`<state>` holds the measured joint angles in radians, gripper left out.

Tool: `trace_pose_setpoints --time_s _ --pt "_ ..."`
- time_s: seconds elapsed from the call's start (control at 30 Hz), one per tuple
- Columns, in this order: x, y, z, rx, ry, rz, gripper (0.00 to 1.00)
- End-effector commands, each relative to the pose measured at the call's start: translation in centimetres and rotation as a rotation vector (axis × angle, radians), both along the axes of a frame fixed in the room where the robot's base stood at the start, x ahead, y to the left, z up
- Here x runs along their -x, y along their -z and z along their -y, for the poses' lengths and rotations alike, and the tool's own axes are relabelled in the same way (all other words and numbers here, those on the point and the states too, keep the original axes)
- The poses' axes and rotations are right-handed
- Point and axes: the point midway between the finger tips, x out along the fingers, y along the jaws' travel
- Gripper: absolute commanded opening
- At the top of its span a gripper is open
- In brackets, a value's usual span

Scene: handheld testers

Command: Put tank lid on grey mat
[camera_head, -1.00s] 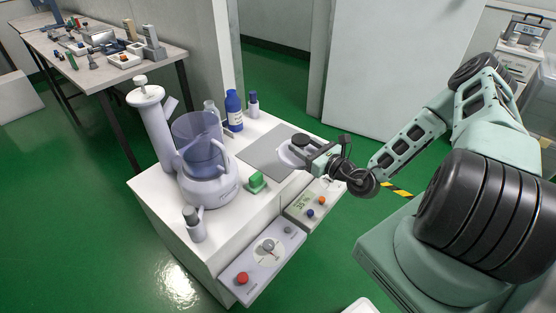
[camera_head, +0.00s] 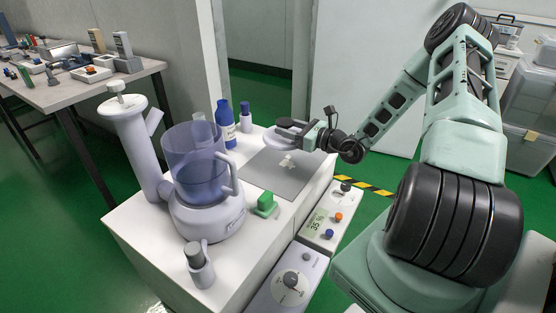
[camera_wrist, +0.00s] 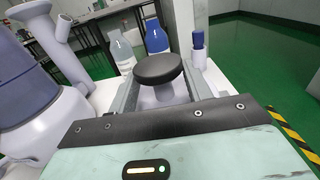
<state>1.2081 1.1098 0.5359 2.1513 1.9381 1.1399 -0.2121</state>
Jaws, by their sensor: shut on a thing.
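The tank lid (camera_head: 296,145) is a pale disc with a dark round knob. My gripper (camera_head: 308,132) is shut on it above the far right part of the grey mat (camera_head: 262,172). In the wrist view the black knob (camera_wrist: 158,68) sits between the two fingers of my gripper (camera_wrist: 160,88), with a pale stem and part of the lid below it. The lid appears raised over the mat; its underside is hidden. The open clear blue tank (camera_head: 199,178) stands on its pale base left of the mat.
A blue bottle (camera_head: 226,124), a clear bottle (camera_head: 202,130) and a small blue-capped bottle (camera_head: 246,117) stand behind the mat. A green block (camera_head: 265,204) lies near its front. A small pale patch (camera_head: 287,161) shows on the mat. Control panels (camera_head: 326,216) line the front.

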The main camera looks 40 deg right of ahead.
Motion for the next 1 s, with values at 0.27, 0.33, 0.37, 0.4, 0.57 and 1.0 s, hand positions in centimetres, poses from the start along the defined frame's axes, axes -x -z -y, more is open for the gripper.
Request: trace_pose_setpoints --time_s 0.27,0.33,0.37,0.4,0.57,1.0 --pt "0.0 4.9 0.0 -0.001 0.000 0.000 0.26" --pt "0.0 5.2 0.0 -0.001 0.000 0.000 0.26" --pt "0.0 5.4 0.0 -0.001 0.000 0.000 0.26" --pt "0.0 5.7 0.0 -0.001 0.000 0.000 0.26" --pt "0.0 8.0 -0.1 -0.001 0.000 0.000 0.26" --pt "0.0 9.1 0.0 0.000 0.000 0.000 0.26"
